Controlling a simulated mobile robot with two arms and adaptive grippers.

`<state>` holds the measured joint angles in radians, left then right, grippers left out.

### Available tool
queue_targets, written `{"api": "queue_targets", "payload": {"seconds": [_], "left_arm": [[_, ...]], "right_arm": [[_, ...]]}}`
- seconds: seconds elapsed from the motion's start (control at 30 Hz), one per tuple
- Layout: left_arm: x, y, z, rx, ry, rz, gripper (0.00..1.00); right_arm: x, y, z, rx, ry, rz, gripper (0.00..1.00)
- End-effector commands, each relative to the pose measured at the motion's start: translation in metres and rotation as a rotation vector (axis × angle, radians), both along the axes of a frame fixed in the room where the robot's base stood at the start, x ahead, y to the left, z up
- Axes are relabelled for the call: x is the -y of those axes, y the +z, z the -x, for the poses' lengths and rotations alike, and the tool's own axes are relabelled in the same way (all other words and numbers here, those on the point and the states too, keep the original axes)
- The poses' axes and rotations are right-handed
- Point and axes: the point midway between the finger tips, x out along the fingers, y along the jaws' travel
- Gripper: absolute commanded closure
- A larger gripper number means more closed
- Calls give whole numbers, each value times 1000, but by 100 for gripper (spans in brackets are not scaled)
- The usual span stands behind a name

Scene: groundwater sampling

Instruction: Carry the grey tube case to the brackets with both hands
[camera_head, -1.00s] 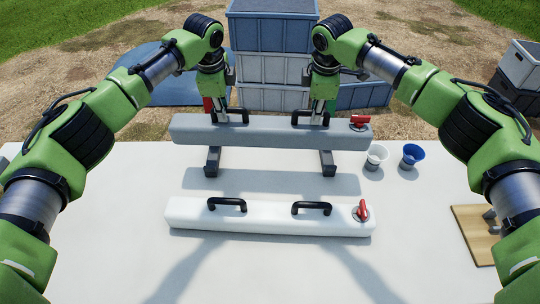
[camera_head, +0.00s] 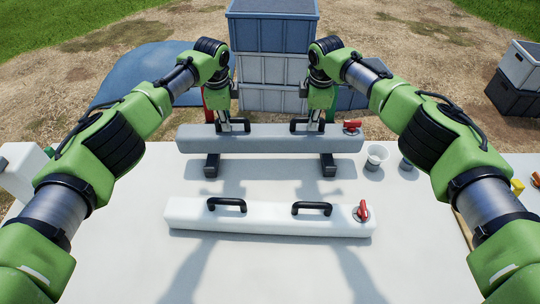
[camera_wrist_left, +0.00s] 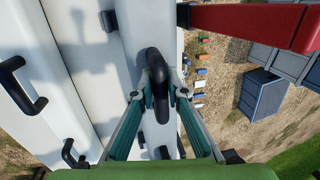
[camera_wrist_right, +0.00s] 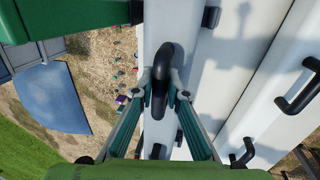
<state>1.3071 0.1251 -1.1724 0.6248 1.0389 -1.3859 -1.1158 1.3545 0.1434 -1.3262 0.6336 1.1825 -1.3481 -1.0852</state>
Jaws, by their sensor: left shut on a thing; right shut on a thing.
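The long grey tube case (camera_head: 270,144) lies level across the back of the white table in the head view. It has two black handles and a red lever at its right end. My left gripper (camera_head: 230,124) is shut on its left handle, seen in the left wrist view (camera_wrist_left: 158,90). My right gripper (camera_head: 312,125) is shut on its right handle, seen in the right wrist view (camera_wrist_right: 165,88). The two dark brackets, left (camera_head: 211,168) and right (camera_head: 328,168), show in front of and below the case. I cannot tell whether the case touches them.
A white tube case (camera_head: 270,223) with black handles and a red lever lies nearer on the table. A white cup (camera_head: 376,156) stands right of the brackets. Stacked crates (camera_head: 272,65) stand beyond the table.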

Motion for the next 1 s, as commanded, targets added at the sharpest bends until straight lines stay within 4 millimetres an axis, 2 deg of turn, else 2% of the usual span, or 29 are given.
{"api": "queue_targets", "payload": {"seconds": [0.57,1.0], "left_arm": [[2,-2,0,0,-2,3,100],[2,-22,0,-1,-2,3,100]], "right_arm": [[-3,-1,-2,4,5,-5,100],[-3,-20,-2,3,5,-4,100]]}}
